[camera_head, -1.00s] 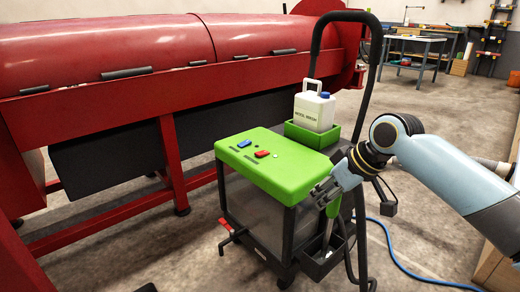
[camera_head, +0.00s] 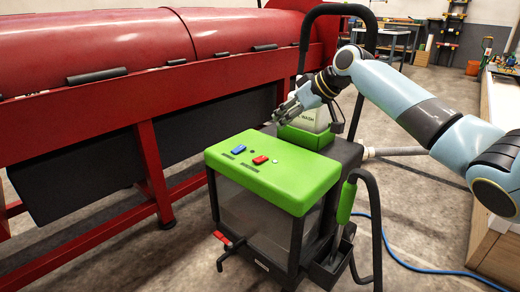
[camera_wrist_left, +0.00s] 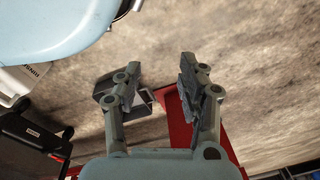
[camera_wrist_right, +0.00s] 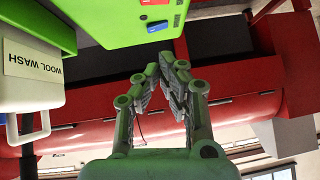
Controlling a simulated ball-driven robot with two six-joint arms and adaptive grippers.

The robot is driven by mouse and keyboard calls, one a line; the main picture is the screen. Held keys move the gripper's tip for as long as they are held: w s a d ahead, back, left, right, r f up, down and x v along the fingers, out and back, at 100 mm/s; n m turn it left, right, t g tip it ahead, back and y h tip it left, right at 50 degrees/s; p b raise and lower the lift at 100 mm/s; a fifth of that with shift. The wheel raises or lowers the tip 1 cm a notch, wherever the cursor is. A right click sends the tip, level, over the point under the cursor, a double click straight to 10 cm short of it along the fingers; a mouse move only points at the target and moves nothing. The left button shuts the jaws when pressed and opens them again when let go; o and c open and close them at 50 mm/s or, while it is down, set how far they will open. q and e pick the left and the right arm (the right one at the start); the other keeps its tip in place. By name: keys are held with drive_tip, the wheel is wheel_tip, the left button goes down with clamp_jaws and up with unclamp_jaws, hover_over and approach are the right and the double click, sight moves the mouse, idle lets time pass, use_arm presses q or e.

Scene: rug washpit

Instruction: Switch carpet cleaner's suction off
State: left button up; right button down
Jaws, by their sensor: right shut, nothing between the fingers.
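The carpet cleaner has a green top panel (camera_head: 290,190) with a blue switch (camera_head: 239,149) and a red switch (camera_head: 260,160). Their labels are too small to read, and I cannot tell which way either rocker is tipped. My right gripper (camera_head: 279,115) is above the panel's far edge, in front of the white bottle, apart from both switches.
A white wool wash bottle (camera_head: 322,116) stands in a green holder (camera_head: 310,137), partly hidden by my right gripper. The black handle frame (camera_head: 304,45) rises behind. A red machine (camera_head: 100,110) fills the left. A blue hose (camera_head: 430,270) lies on the floor.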

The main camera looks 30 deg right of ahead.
drive_tip(key=b, duration=0.5)
hover_over(260, 159)
drive_tip(key=f, duration=0.4)
drive_tip(key=d+f, duration=0.1)
drive_tip(key=f, duration=0.2)
drive_tip(key=shift+s, duration=0.15)
drive_tip(key=shift+a+f+b, duration=0.25)
drive_tip(key=shift+f+b, duration=0.25)
drive_tip(key=shift+f, duration=0.75)
drive_tip(key=shift+a+f+b, duration=0.1)
drive_tip(key=shift+f+b, duration=0.25)
drive_tip(key=shift+f, duration=0.15)
use_arm(q)
drive_tip(key=w+d+r+t+h, duration=0.1)
drive_tip(key=w+d+r+t, duration=0.1)
drive_tip(key=w+r, duration=0.3)
wheel_tip(260, 159, up, 4)
drive_tip(key=shift+w+d+f+t, duration=0.1)
drive_tip(key=shift+w+d+t, duration=0.2)
drive_tip(key=shift+d, duration=0.4)
